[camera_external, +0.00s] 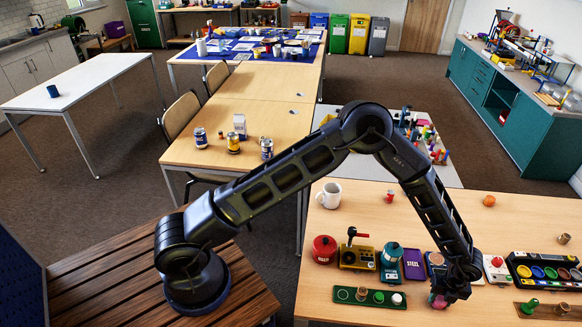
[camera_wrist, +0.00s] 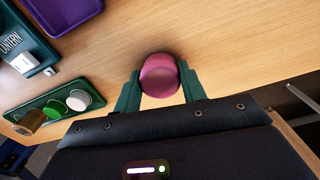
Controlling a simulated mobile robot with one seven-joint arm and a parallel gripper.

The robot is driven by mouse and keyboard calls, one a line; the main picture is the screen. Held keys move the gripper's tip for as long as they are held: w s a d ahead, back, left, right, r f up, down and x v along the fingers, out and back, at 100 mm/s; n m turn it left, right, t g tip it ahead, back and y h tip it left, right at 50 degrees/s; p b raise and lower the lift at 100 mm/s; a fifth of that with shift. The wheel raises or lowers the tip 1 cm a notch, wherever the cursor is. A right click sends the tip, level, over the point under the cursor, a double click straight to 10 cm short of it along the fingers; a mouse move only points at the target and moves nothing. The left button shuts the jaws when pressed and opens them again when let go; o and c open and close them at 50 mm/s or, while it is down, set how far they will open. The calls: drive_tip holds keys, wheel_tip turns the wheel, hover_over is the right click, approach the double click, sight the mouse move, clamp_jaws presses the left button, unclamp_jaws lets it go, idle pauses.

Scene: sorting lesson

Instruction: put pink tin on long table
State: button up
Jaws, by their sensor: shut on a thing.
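The pink tin (camera_wrist: 160,75) sits between the two green fingers of my gripper (camera_wrist: 160,90) in the wrist view. The fingers are shut on its sides. In the external view my gripper (camera_external: 440,298) is low at the front of the near-right wooden table, with a bit of pink at its tip. I cannot tell if the tin touches the tabletop. A long run of wooden tables (camera_external: 240,117) stretches away in the middle. It has several tins and a white carton near its front end; I cannot tell for certain that it is the long table.
The near-right table (camera_external: 345,225) holds a red pot (camera_external: 325,249), a white mug (camera_external: 330,195), several devices and a green tray (camera_external: 345,298) left of my gripper. A white table (camera_external: 95,80) at left carries one blue tin (camera_external: 53,91). The middle table's centre is mostly clear.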

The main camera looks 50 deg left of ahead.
drive_tip(key=o, duration=1)
drive_tip(key=shift+f, duration=0.1)
